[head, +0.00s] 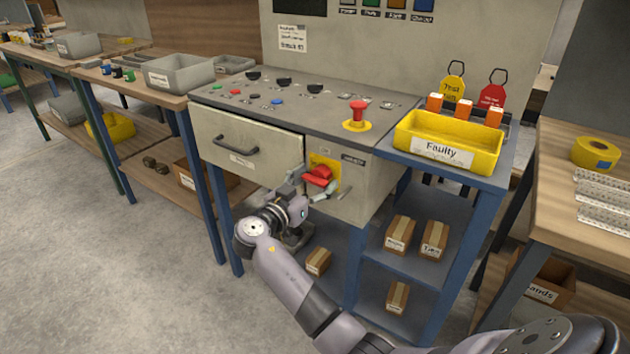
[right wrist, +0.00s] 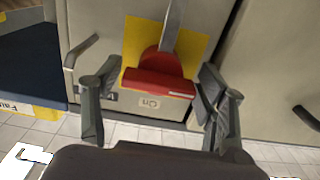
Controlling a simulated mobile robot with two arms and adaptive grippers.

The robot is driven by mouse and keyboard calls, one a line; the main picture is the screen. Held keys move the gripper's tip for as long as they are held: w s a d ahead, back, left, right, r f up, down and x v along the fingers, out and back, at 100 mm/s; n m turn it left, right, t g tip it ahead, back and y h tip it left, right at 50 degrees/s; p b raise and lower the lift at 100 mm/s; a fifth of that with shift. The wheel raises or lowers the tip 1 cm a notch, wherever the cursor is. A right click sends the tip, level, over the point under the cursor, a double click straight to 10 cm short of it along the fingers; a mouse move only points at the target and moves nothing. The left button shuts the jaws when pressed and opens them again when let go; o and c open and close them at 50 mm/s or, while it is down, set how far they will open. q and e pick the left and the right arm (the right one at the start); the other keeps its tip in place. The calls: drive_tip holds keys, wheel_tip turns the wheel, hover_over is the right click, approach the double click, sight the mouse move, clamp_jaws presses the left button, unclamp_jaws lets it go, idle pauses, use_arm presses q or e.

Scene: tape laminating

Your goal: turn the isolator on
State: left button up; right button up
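The isolator is a red rotary handle (head: 319,177) on a yellow plate (head: 326,162), on the front of the grey console beside the drawer. In the right wrist view the red handle (right wrist: 158,88) lies across the picture, low on its yellow plate (right wrist: 195,48). An "On" label (right wrist: 150,103) shows upside down below it. My right gripper (head: 311,186) is at the isolator. In its wrist view the right gripper (right wrist: 157,80) is open, one finger on each side of the handle, with gaps visible. My left gripper is not in view.
The console top (head: 290,93) carries knobs, buttons and a red emergency stop (head: 357,112). A drawer with a dark handle (head: 236,146) is left of the isolator. A yellow "Faulty" bin (head: 450,143) stands to the right. Shelves with small boxes (head: 398,233) are below.

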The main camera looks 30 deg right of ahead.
drive_tip(key=c, duration=1.4)
drive_tip(key=shift+d, duration=0.1)
